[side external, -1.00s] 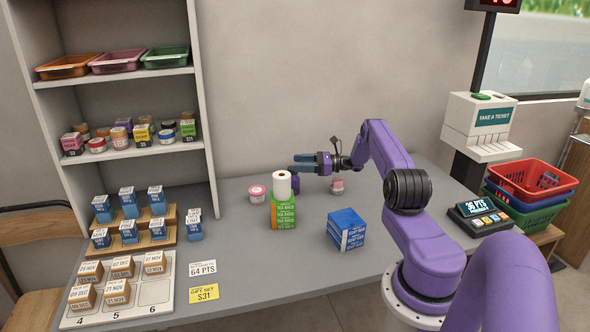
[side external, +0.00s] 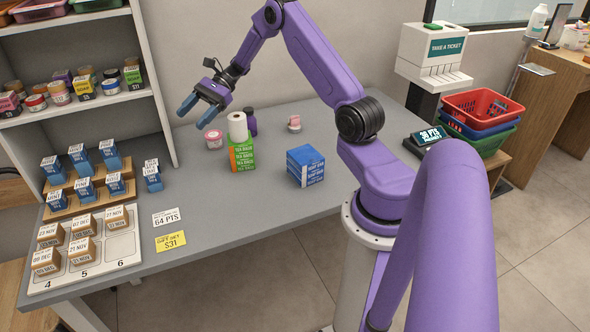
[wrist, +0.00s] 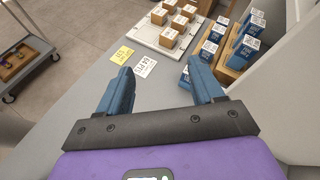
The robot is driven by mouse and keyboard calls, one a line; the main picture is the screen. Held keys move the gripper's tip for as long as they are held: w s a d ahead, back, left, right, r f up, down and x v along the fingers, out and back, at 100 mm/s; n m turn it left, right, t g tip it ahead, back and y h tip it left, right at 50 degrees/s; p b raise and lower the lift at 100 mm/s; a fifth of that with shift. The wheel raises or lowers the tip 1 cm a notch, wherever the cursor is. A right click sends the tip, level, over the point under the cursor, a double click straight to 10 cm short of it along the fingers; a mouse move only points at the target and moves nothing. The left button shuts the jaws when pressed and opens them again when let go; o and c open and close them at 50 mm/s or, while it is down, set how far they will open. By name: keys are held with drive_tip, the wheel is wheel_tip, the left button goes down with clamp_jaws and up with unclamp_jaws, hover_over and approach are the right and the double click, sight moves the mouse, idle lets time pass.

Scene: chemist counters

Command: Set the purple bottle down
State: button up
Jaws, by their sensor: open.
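The purple bottle (side external: 251,122) stands upright on the grey counter (side external: 330,140), behind the white roll and the green tea boxes, which hide part of it. My gripper (side external: 187,107) is raised above the counter, to the left of the bottle and apart from it. Its two blue fingers are spread with nothing between them. In the wrist view my gripper (wrist: 162,88) is open and empty over bare counter. The bottle does not show in the wrist view.
Green tea boxes (side external: 242,158) carry a white roll (side external: 237,127). A pink-lidded jar (side external: 213,139), blue boxes (side external: 305,166) and a small pink item (side external: 294,124) stand nearby. A shelf unit (side external: 160,110) rises at left. The front middle counter is clear.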

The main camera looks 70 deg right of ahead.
drive_tip(key=s+a+r+n+g+h, duration=0.2)
drive_tip(key=s+a+n+g+h, duration=0.2)
drive_tip(key=s+a+n, duration=0.45)
drive_tip(key=s+a+r+n+g+h, duration=0.2)
drive_tip(key=s+a+n+g+h, duration=0.3)
drive_tip(key=s+a, duration=0.65)
drive_tip(key=s+d+n+t+h, duration=0.1)
drive_tip(key=s+n+t+h, duration=0.2)
drive_tip(key=s+n, duration=1.3)
drive_tip(key=shift+s+r+n+t, duration=0.25)
drive_tip(key=shift+s+n+t, duration=0.1)
drive_tip(key=shift+n+t, duration=0.65)
